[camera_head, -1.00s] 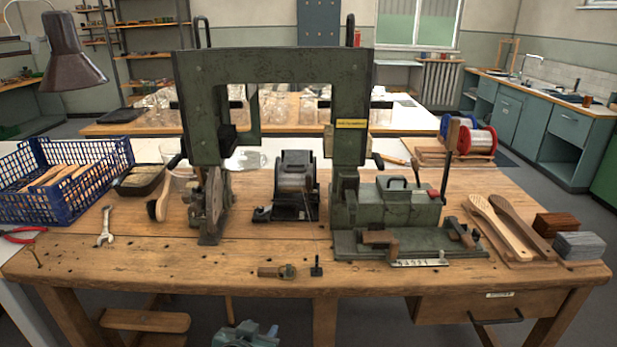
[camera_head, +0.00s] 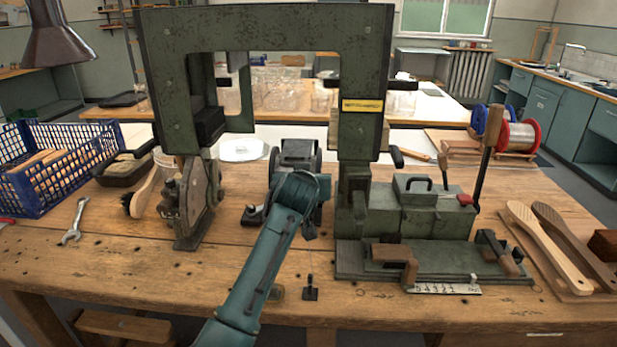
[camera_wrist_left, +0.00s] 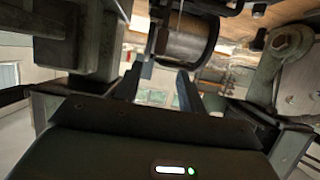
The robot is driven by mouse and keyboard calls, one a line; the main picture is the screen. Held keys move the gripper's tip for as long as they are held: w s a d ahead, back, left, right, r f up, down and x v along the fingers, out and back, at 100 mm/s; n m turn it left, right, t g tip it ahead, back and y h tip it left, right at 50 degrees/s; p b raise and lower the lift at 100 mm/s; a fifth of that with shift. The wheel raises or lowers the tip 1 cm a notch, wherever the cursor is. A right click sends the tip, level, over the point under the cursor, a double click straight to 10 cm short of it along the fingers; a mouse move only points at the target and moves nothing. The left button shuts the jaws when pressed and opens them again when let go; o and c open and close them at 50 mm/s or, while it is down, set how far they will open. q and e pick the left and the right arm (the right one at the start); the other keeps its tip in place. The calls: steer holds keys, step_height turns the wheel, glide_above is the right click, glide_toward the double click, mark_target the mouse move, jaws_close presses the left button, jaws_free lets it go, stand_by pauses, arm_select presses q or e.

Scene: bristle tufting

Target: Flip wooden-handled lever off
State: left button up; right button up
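The wooden-handled lever (camera_head: 489,135) stands nearly upright at the right end of the green machine (camera_head: 430,215) in the head view. Its light wooden grip is on top of a dark rod. My left arm comes in from the bottom and reaches toward the middle of the machine, well left of the lever. In the left wrist view my left gripper (camera_wrist_left: 160,85) has its two fingers apart with nothing between them. A drum (camera_wrist_left: 184,40) is beyond the fingertips. The lever cannot be made out in the wrist view. My right gripper is not in view.
The tall green frame (camera_head: 265,28) arches over the bench (camera_head: 130,270). A wheel-shaped unit (camera_head: 195,205) stands left of my arm. A blue crate (camera_head: 40,185) is at far left. Wooden brush handles (camera_head: 545,240) lie at right. A small black peg (camera_head: 310,288) stands near the front.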

arm_select(q)
steer(key=b+x, duration=0.1)
steer(key=x, duration=0.7)
steer(key=shift+w+f, duration=0.1)
steer(key=shift+w, duration=0.05)
jaws_close()
stand_by(0.3)
